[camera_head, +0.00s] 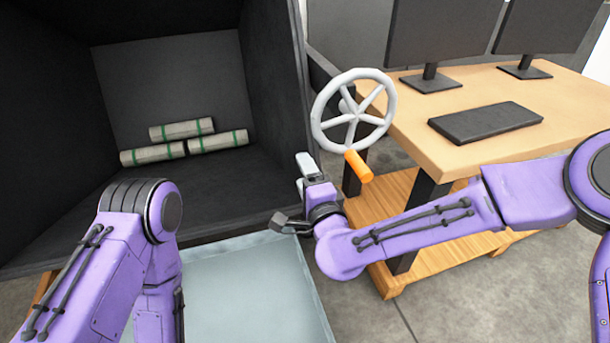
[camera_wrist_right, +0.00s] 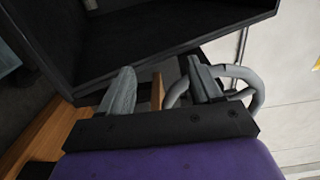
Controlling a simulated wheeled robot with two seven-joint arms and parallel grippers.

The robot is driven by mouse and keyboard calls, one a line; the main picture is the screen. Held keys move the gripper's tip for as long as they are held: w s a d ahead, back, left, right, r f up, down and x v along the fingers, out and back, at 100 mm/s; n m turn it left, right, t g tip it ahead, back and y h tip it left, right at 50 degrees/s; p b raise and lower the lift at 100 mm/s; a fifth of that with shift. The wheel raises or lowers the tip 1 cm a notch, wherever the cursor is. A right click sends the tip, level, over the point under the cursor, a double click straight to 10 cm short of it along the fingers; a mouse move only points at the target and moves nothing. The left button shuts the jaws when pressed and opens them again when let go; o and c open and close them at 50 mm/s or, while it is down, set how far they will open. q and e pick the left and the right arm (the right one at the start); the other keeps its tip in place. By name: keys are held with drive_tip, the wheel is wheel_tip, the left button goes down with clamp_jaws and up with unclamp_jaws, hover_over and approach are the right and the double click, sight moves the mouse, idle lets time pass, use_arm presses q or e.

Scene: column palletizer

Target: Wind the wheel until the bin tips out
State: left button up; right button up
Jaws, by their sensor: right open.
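The grey spoked wheel (camera_head: 353,117) stands at the right side of the large dark bin (camera_head: 270,85), with an orange handle (camera_head: 358,167) at its lower rim. Three pale rolls with green bands (camera_head: 187,142) lie at the back of the bin. My right gripper (camera_head: 293,192) is open, left of and below the handle, apart from it. In the right wrist view, the wheel (camera_wrist_right: 254,85) shows behind one finger of the gripper (camera_wrist_right: 158,82). An orange-brown strip shows between the fingers; I cannot tell what it is. My left arm is at lower left; its gripper is out of view.
A pale blue-grey tray (camera_head: 245,290) lies below the bin's front edge. A wooden desk (camera_head: 455,155) with two monitors and a black keyboard (camera_head: 485,122) stands right of the wheel, with a lower shelf under it. Floor is clear at lower right.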

idle(0.4)
drive_tip(key=b+v, duration=0.1)
drive_tip(key=v, duration=1.1)
